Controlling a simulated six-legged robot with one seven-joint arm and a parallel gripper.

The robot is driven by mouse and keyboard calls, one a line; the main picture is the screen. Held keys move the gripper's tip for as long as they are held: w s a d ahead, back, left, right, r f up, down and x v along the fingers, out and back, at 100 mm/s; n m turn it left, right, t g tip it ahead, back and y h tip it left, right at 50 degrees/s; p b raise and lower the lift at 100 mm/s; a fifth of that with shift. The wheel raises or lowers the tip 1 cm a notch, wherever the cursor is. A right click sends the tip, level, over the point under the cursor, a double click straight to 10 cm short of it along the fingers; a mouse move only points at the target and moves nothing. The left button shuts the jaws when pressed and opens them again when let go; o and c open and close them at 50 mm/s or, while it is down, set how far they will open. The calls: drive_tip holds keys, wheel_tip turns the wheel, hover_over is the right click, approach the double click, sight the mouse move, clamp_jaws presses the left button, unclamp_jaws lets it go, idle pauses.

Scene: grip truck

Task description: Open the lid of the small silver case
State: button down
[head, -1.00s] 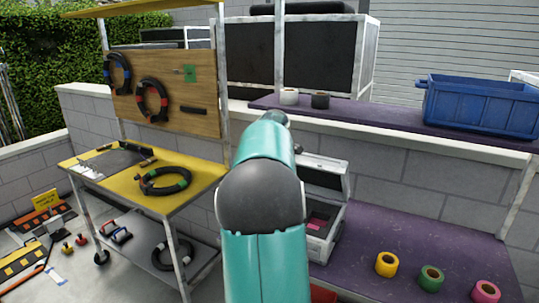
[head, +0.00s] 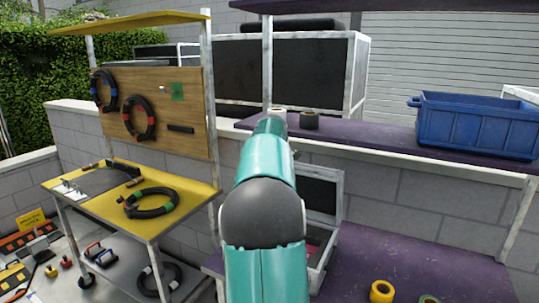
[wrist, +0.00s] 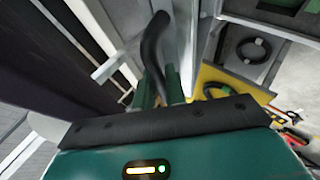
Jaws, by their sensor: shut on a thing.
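The small silver case (head: 318,262) stands on the purple lower table, partly hidden behind my arm. Its lid (head: 339,198) is open and stands up at the back, with its dark lining facing me. A bit of pink shows inside the case. In the wrist view my gripper (wrist: 158,92) is shut on a black curved bar (wrist: 155,45). The bar rises between the fingertips in front of pale metal parts. I cannot tell whether it is part of the case. In the head view my arm hides the gripper.
A yellow-topped trolley (head: 85,198) with black cable coils stands left. Behind is a purple shelf (head: 390,137) with a blue crate (head: 475,125) and a dark tape roll (head: 310,121). A yellow tape roll (head: 381,291) is at the table's front. The table right of the case is clear.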

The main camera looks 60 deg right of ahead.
idle(0.4)
drive_tip(key=c, duration=1.7)
unclamp_jaws()
drive_tip(key=shift+c, duration=0.2)
drive_tip(key=v, duration=1.3)
drive_tip(key=shift+a+r, duration=0.25)
drive_tip(key=shift+a, duration=0.05)
drive_tip(key=shift+s, duration=0.15)
